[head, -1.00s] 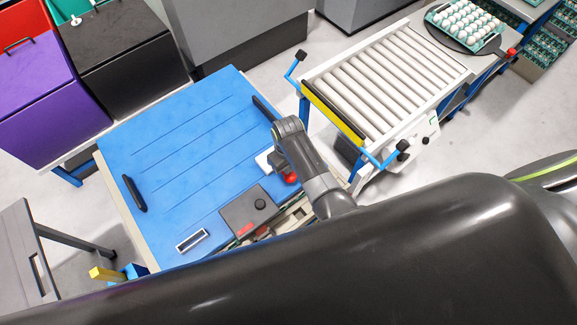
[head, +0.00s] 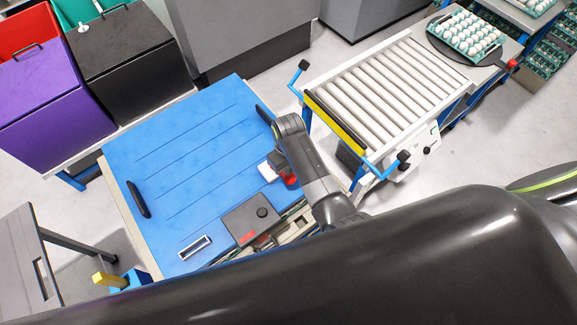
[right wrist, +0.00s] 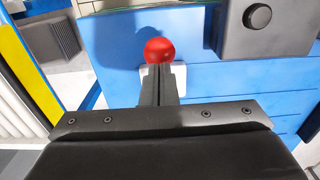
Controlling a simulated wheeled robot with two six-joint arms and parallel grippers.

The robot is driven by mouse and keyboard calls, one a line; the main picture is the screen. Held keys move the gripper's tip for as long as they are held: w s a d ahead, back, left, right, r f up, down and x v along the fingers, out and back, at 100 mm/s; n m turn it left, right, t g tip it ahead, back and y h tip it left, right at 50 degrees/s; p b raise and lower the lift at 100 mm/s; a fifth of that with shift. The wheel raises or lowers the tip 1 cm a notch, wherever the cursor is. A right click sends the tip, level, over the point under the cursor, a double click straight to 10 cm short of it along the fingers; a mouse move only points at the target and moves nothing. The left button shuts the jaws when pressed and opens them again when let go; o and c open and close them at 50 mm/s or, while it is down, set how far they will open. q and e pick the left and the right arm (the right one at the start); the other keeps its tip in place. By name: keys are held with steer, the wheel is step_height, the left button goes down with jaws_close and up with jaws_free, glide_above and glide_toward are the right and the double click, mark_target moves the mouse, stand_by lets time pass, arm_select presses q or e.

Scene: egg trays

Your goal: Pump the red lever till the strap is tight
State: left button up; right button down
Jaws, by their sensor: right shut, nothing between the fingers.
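The red lever's round knob (right wrist: 160,50) stands right at the tips of my right gripper (right wrist: 160,72) in the right wrist view. The fingers are closed together with nothing between them; I cannot tell whether they touch the knob. In the head view the red lever (head: 290,181) shows beside the dark fingers of my right gripper (head: 279,160), partly covered by my arm. A white block (head: 267,172) sits next to it on the blue panel (head: 180,150). The lever's lower part is hidden, and I cannot make out the strap. My left gripper is not in view.
A grey box with a black knob (head: 252,218) sits near the lever. A roller conveyor (head: 385,90) with blue handles stands to the right, with an egg tray (head: 465,35) beyond it. Purple (head: 45,95) and black bins (head: 133,65) stand at upper left.

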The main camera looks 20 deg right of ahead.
mark_target(290, 176)
steer(key=shift+s+d+f+b, duration=0.15)
steer(key=shift+f+b, duration=0.25)
steer(key=shift+f, duration=0.5)
steer(key=shift+s+a+f+b, duration=0.15)
steer(key=shift+f+b, duration=0.3)
steer(key=shift+f, duration=0.5)
steer(key=shift+s+d+f+b, duration=0.2)
steer(key=shift+f+b, duration=0.2)
steer(key=shift+f, duration=0.5)
steer(key=r+p, duration=0.3)
steer(key=shift+w+a+r, duration=0.15)
steer(key=shift+w+r, duration=0.05)
steer(key=shift+w, duration=0.15)
steer(key=shift+w+r, duration=0.1)
steer(key=shift+r, duration=0.05)
steer(key=shift+w+r, duration=0.1)
steer(key=shift+r, duration=0.8)
